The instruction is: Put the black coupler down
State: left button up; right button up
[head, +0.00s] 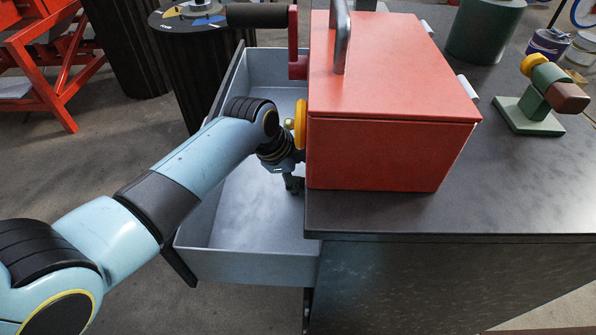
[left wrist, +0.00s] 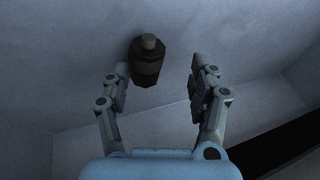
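The black coupler (left wrist: 147,62) shows in the left wrist view, a dark stepped cylinder on the light grey drawer surface. It lies near the tip of the left finger. My left gripper (left wrist: 164,80) is open, with a wide gap between its fingers, and it does not appear closed on the coupler. In the head view my left gripper (head: 293,185) is low inside the open grey drawer (head: 230,263), partly hidden by my wrist and the red box. The coupler cannot be made out in the head view. My right gripper is not in view.
A red box (head: 385,150) with a metal handle stands on the dark worktop (head: 530,190), close beside the drawer. A green stand with a brown knob (head: 528,123) is at the right. A dark round stand (head: 185,80) is behind the drawer. The drawer's front part is clear.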

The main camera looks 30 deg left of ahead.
pick_arm(q)
jog(key=shift+r, duration=0.1)
jog(key=shift+r, duration=0.4)
jog(key=p+v, duration=0.4)
jog(key=v, duration=0.8)
